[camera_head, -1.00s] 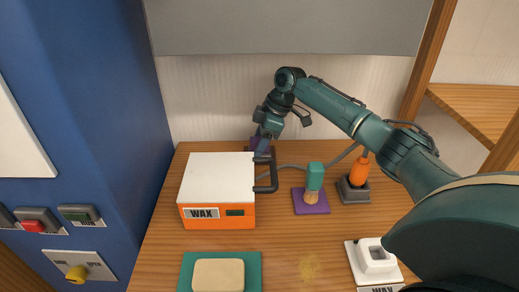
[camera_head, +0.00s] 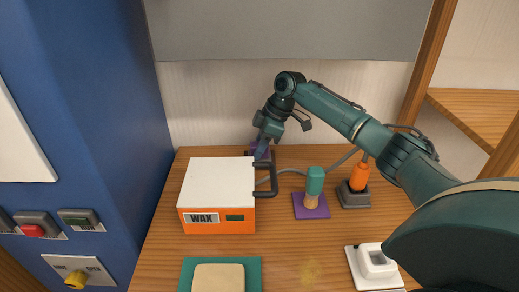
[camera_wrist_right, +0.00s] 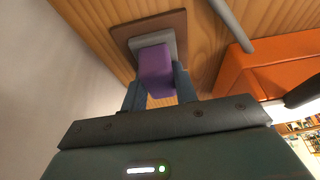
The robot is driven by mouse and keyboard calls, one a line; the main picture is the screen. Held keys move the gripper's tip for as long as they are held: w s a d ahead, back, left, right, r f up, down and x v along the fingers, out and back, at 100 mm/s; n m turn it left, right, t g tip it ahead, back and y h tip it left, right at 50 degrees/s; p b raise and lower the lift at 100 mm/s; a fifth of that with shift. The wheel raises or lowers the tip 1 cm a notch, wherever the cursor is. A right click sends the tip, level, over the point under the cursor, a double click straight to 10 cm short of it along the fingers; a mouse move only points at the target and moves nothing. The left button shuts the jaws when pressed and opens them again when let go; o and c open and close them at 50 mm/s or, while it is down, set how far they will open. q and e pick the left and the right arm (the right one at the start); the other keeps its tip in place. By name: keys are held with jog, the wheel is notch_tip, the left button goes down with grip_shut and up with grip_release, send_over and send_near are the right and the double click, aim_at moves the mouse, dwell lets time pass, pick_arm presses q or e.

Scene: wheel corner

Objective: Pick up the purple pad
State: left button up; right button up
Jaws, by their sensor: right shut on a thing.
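The purple pad (camera_wrist_right: 156,70) is a small block in the right wrist view, standing over a grey and brown square base (camera_wrist_right: 150,30). My right gripper (camera_wrist_right: 160,88) is shut on it, with one finger on each side. In the head view my right gripper (camera_head: 263,147) reaches down behind the box marked WAX, and part of the purple pad (camera_head: 255,149) shows there; the rest is hidden. I cannot tell whether the pad is clear of its base. My left gripper is not in view.
The orange and white WAX box (camera_head: 218,190) with a dark handle stands close in front of the gripper. A brush (camera_head: 314,183) stands on a purple mat (camera_head: 300,210). An orange tool (camera_head: 359,177) sits in a grey holder. The back wall is close behind.

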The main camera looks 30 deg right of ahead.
jog(key=shift+r, duration=0.5)
jog(key=w+a, duration=0.3)
jog(key=a, duration=0.2)
jog(key=w+a, duration=0.3)
jog(key=a, duration=0.1)
jog(key=w+a+p, duration=0.1)
jog(key=w+a, duration=0.2)
jog(key=a, duration=0.2)
jog(key=shift+a+r, duration=0.25)
jog(key=shift+a, duration=0.05)
jog(key=shift+w+a, duration=0.25)
jog(key=shift+a, duration=0.15)
jog(key=o, duration=0.5)
jog(key=shift+c, duration=0.2)
grip_shut()
